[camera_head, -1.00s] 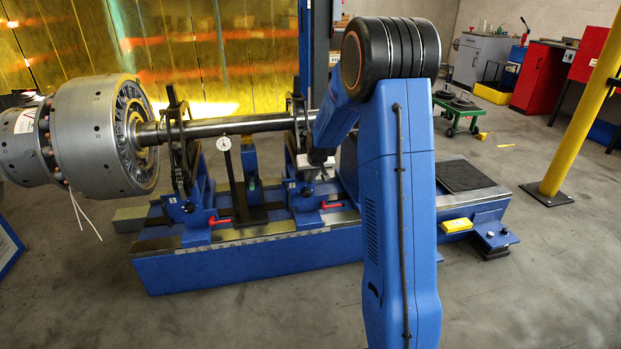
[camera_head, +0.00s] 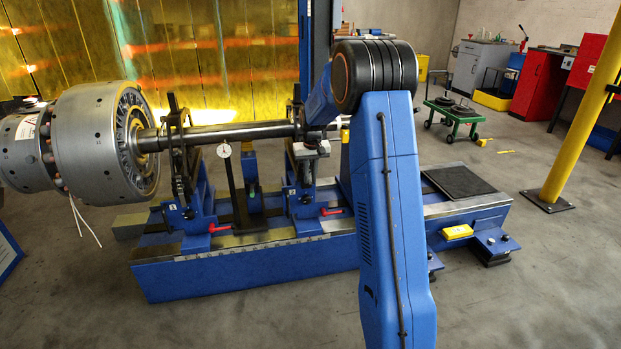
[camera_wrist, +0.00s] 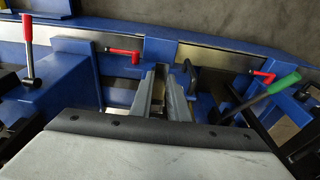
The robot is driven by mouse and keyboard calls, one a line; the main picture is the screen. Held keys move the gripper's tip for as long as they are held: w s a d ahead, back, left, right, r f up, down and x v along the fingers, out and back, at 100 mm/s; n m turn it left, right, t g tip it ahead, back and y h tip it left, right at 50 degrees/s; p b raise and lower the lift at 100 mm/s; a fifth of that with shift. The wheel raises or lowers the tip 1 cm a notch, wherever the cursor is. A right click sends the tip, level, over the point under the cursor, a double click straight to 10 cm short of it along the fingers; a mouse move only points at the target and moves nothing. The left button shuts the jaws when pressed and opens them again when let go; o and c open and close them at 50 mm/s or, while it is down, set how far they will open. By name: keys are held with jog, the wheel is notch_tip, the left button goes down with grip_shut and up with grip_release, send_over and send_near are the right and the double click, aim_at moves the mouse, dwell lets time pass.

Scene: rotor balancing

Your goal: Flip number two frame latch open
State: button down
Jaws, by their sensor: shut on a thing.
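The right-hand bearing frame (camera_head: 298,112) stands around the shaft on its blue pedestal (camera_head: 304,204), which bears a small label I cannot read surely. My gripper (camera_head: 320,149) is at the right side of this frame, just below the shaft (camera_head: 240,130). In the wrist view my gripper (camera_wrist: 160,73) points away from the camera, its two grey fingers close together. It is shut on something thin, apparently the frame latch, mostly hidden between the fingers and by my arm. The left bearing frame (camera_head: 177,150) stands apart, farther left.
A large rotor drum (camera_head: 100,142) sits at the shaft's left end. A dial gauge (camera_head: 224,151) stands between the frames. Red handles (camera_wrist: 125,53) (camera_wrist: 264,77) and a green-handled lever (camera_wrist: 284,83) are close to my gripper. The floor in front of the blue bed (camera_head: 240,272) is clear.

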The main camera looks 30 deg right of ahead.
aim_at(312, 183)
jog(key=shift+w+r, duration=0.1)
jog(key=shift+r, duration=0.05)
jog(key=c, duration=1.7)
grip_release()
jog(key=shift+s+a+r, duration=0.1)
jog(key=shift+s+r, duration=0.35)
jog(key=shift+r, duration=2.4)
jog(key=shift+s+a+r, duration=0.15)
jog(key=shift+s+r, duration=0.3)
jog(key=shift+r, duration=2.35)
jog(key=shift+s+a+r, duration=0.1)
jog(key=shift+s+r, duration=0.35)
jog(key=shift+r, duration=2.4)
